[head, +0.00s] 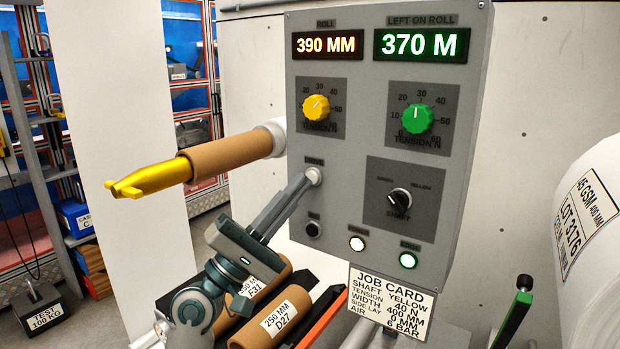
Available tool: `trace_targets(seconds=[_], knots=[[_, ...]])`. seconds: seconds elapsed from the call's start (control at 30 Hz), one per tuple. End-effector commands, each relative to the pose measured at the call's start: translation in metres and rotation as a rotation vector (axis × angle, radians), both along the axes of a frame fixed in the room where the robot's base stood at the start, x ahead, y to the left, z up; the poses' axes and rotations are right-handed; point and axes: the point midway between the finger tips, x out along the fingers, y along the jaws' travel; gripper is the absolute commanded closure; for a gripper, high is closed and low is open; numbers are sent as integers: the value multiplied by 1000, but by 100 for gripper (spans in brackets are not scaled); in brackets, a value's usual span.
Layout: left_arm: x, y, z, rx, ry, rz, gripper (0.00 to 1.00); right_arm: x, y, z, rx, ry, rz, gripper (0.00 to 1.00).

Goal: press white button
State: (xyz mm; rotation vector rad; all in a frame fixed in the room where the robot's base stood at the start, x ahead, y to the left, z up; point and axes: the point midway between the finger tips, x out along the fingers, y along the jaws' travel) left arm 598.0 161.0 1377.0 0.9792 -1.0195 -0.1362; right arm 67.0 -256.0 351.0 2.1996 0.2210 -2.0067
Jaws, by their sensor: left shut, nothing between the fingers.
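The grey control panel (345,140) stands upright in the middle of the head view. My left gripper (304,182) is shut and empty. Its fingers point up and right, with the tips at a pale round part under the DRIVE label, up and left of the white button. I cannot tell whether the tips touch it. The white button is uncovered. My right gripper is not in view.
A yellow-tipped shaft with a brown core (230,157) juts out left of the panel. Brown cores (280,315) lie below my left gripper. A job card (392,297) hangs under the panel. A large white roll (590,240) and a green lever (514,315) stand at right.

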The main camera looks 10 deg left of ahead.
Motion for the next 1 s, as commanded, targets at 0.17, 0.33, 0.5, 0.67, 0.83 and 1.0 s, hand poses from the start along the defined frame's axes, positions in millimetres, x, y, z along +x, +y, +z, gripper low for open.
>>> trace_targets(seconds=[0.17,0.33,0.5,0.67,0.83,1.0], knots=[[-13,5,1,2,1,0,100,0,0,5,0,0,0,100],[-26,10,0,1,1,1,100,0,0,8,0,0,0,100],[-39,14,0,1,1,1,100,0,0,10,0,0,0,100],[-49,18,0,2,1,0,100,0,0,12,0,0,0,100],[-52,19,0,1,1,0,100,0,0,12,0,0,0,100],[-52,19,0,1,1,0,100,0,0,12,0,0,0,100]])
